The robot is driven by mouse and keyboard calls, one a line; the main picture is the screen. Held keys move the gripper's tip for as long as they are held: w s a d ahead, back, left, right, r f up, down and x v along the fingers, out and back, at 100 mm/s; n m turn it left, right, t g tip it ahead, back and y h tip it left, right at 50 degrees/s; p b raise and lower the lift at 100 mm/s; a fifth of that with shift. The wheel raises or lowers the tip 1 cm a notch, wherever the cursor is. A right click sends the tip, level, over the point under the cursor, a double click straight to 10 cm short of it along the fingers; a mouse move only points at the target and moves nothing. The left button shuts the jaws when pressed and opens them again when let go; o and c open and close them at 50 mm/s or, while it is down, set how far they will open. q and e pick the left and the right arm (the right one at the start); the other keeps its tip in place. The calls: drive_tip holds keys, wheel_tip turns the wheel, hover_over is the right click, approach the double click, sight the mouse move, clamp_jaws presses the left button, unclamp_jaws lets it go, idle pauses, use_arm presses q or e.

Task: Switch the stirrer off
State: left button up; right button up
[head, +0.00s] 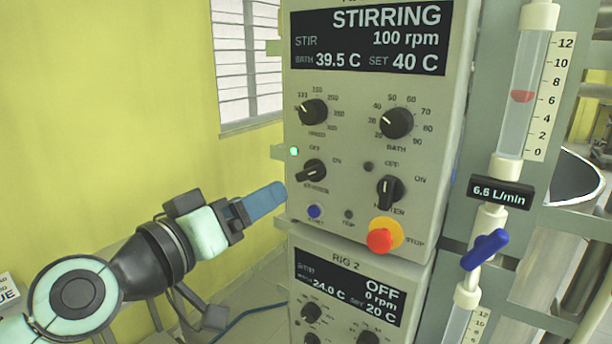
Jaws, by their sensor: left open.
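The upper control box (360,268) has a display (368,38) reading STIRRING, 100 rpm, bath 39.5 C, set 40 C. The black stirrer switch (312,171) sits at its lower left, with OFF above and ON to the upper right. Its handle lies slantwise, one end towards ON. A green lamp (294,151) glows beside it. Below are a blue start button (314,211) and a small dark button (348,214). My left gripper (268,201) is open and empty, its blue fingers just left of the box's edge, below the switch's height. My right gripper is out of view.
Near the switch are the speed knob (313,112), bath knob (397,123), heater switch (389,191) and red stop button (380,240) on yellow. The RIG 2 box (347,289), showing OFF, is below. A flowmeter (524,95) with a blue valve handle (485,250) stands right.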

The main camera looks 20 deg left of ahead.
sight(304, 174)
use_arm(q)
drive_tip(key=p+x, duration=0.5)
drive_tip(key=x, duration=0.7)
drive_tip(key=shift+a, duration=0.15)
drive_tip(key=shift+w+f, duration=0.15)
drive_tip(key=shift+w, duration=0.4)
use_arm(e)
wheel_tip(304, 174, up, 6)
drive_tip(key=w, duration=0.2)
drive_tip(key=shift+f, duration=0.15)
use_arm(q)
drive_tip(key=c, duration=1)
